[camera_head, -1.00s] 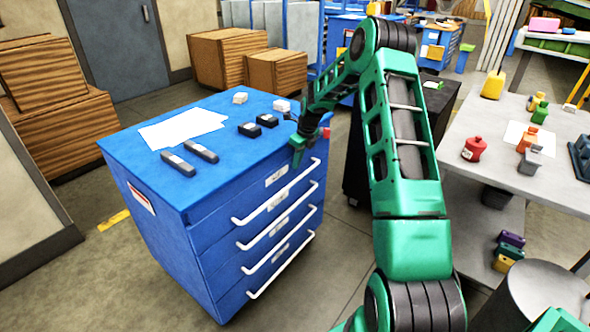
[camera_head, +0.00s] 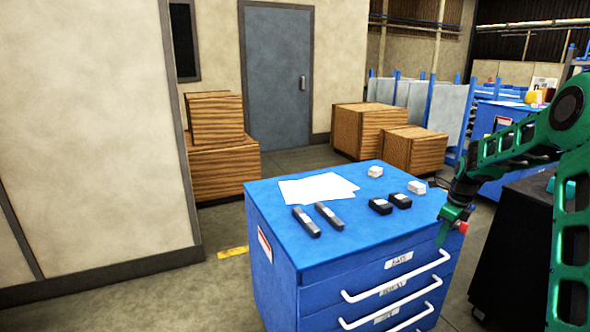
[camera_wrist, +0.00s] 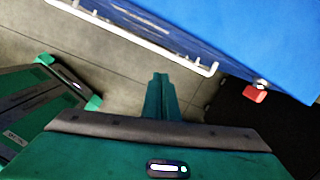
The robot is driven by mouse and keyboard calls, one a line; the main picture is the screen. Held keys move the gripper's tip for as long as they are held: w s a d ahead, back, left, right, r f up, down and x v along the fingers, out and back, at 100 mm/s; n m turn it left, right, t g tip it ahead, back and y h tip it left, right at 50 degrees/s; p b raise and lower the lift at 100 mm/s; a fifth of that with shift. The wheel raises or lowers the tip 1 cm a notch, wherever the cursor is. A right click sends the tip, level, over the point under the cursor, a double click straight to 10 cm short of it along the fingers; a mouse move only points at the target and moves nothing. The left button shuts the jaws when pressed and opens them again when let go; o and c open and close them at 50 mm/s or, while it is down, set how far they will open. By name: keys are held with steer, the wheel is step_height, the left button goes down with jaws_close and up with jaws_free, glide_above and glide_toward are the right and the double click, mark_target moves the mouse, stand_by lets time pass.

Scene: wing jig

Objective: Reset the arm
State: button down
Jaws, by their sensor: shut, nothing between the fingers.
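My green arm comes in from the right edge of the head view. My gripper (camera_head: 441,233) points down beside the right front corner of a blue drawer cabinet (camera_head: 272,215), close to its top edge. In the wrist view my gripper (camera_wrist: 160,78) shows as green fingers closed together with nothing between them. The blue cabinet (camera_wrist: 285,40) lies ahead of the fingers there, with a white drawer handle (camera_wrist: 150,42) to their upper left. I cannot tell whether the fingertips touch the cabinet.
On the cabinet top lie white sheets (camera_head: 315,188), dark handheld items (camera_head: 306,222), small black boxes (camera_head: 380,206) and small white boxes (camera_head: 417,187). A red piece (camera_wrist: 255,93) sits at the cabinet's corner. A black cabinet (camera_head: 515,240) stands right. Wooden crates (camera_head: 360,130) stand behind.

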steer(key=s+a+r+n+h, duration=0.1)
steer(key=s+r+n, duration=0.3)
steer(key=s, duration=0.4)
steer(key=s+a+r+n+g, duration=0.1)
steer(key=s+r+n, duration=0.2)
steer(key=s, duration=0.4)
steer(key=s+a+r+n+h, duration=0.1)
steer(key=s+r+n, duration=0.3)
steer(key=s, duration=0.4)
steer(key=s+a+n, duration=0.2)
steer(key=s+n, duration=0.1)
steer(key=s, duration=0.4)
steer(key=s+a+n+y, duration=0.1)
steer(key=s+n, duration=0.3)
steer(key=s, duration=0.4)
steer(key=s+a+n, duration=0.2)
steer(key=s+n, duration=0.1)
steer(key=s, duration=0.4)
steer(key=shift+s+a+f+n+g+y, duration=0.3)
steer(key=shift+f+g+y, duration=0.1)
steer(key=shift+f, duration=0.05)
steer(key=shift+w+f, duration=0.25)
steer(key=shift+w, duration=0.4)
steer(key=c, duration=2.4)
jaws_free()
steer(key=shift+c, duration=0.2)
